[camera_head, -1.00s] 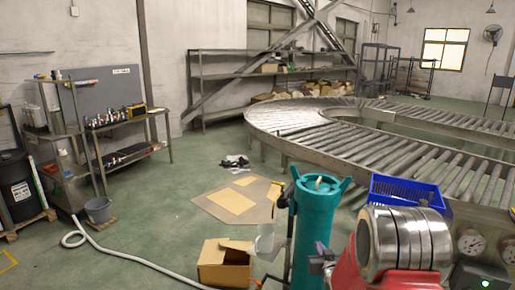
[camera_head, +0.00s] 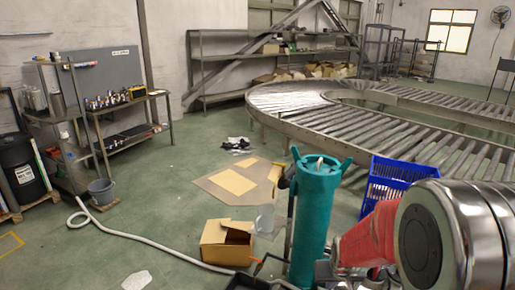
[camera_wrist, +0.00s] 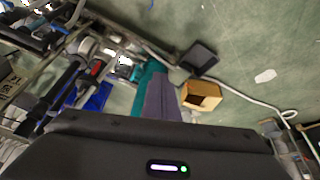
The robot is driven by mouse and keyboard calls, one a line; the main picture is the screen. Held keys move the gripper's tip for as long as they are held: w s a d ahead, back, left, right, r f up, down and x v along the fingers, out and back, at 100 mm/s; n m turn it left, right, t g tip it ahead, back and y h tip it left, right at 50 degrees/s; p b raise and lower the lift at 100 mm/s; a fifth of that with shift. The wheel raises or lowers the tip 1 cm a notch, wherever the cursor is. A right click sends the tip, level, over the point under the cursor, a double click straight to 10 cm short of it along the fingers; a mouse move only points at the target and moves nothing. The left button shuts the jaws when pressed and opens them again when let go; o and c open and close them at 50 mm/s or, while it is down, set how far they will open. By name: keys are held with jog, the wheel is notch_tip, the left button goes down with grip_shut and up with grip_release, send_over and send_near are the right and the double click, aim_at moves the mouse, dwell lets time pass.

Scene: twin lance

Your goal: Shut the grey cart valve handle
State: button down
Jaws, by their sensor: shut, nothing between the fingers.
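A teal cylinder (camera_head: 316,220) stands upright at lower centre in the head view, with grey metal parts (camera_head: 332,270) at its lower right. I cannot make out for sure which part is the grey cart valve handle or how it is turned. My red and silver arm crosses the lower right and hides what lies behind it. In the wrist view, my gripper (camera_wrist: 165,88) shows as purple-grey fingers, shut and empty. The teal cylinder (camera_wrist: 145,85) shows just left of the fingers; I cannot tell whether they touch.
An open cardboard box (camera_head: 226,243) lies left of the cylinder, with a white hose (camera_head: 150,250) beside it. A blue crate (camera_head: 395,180) stands to the right, before the roller conveyor (camera_head: 300,105). A grey bucket (camera_head: 101,191) is at left.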

jog(key=s+a+r, duration=0.3)
jog(key=s+r, duration=0.8)
jog(key=s, duration=0.1)
jog(key=s+a+r+t, duration=0.1)
jog(key=s+a+r, duration=0.2)
jog(key=s+r, duration=0.8)
jog(key=shift+s+n+y, duration=0.3)
jog(key=shift+s+y, duration=0.05)
jog(key=shift+y, duration=0.05)
jog(key=c, duration=2.5)
grip_release()
jog(key=shift+r, duration=0.15)
jog(key=shift+c, duration=0.2)
